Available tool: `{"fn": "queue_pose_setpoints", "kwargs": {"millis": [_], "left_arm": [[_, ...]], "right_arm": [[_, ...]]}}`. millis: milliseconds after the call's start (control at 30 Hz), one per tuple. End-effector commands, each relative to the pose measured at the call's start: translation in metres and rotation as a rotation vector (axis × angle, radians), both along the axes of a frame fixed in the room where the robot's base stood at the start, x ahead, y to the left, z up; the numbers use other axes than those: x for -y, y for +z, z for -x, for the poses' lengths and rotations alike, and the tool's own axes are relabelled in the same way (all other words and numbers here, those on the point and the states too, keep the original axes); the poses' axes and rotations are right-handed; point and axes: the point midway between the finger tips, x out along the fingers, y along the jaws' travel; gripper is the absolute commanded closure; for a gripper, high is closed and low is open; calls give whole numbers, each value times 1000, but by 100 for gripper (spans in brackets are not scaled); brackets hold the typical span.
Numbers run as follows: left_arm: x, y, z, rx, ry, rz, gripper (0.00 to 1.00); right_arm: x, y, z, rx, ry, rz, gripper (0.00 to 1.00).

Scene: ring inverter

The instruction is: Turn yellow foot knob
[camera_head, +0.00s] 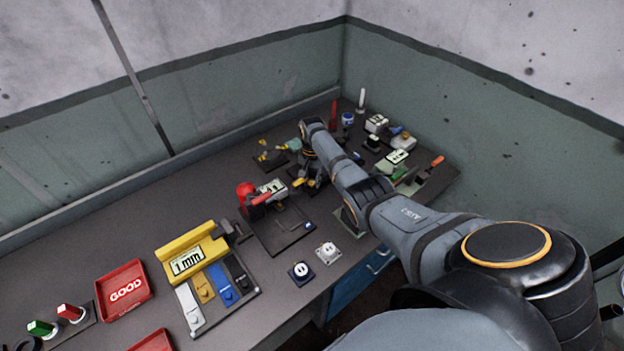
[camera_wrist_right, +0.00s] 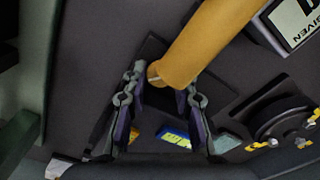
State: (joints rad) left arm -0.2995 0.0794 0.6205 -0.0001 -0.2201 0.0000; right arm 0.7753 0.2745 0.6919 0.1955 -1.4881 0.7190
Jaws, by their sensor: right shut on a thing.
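A yellow rounded bar, which looks like the yellow foot knob (camera_wrist_right: 205,40), runs from the top right of the right wrist view down to an end between my fingertips. My right gripper (camera_wrist_right: 160,86) has one finger on each side of that end and is shut on it. In the head view my right arm reaches across the bench, and the right gripper (camera_head: 313,172) is small and partly hidden among the items behind the middle of the bench. A small yellow part (camera_head: 298,182) shows beside it. My left gripper is not in view.
A red-knobbed fixture (camera_head: 246,190) stands left of my gripper. A yellow gauge with a "1 mm" label (camera_head: 187,262) and a red "GOOD" tray (camera_head: 124,290) are at left. Several small devices (camera_head: 396,157) crowd the bench at right. Walls close off the back.

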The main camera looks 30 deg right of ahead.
Motion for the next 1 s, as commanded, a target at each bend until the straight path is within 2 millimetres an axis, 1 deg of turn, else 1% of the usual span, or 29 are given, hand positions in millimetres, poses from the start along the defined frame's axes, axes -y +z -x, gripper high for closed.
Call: {"fn": "queue_pose_setpoints", "kwargs": {"millis": [400,433,600,867,933,1000], "left_arm": [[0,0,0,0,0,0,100],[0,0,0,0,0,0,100],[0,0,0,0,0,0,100],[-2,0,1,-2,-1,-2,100],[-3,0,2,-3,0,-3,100],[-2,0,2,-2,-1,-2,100]], "right_arm": [[0,0,0,0,7,0,100],[0,0,0,0,7,0,72],[0,0,0,0,6,0,50],[0,0,0,0,6,0,50],[0,4,-1,1,6,0,50],[1,12,-1,3,6,1,50]]}}
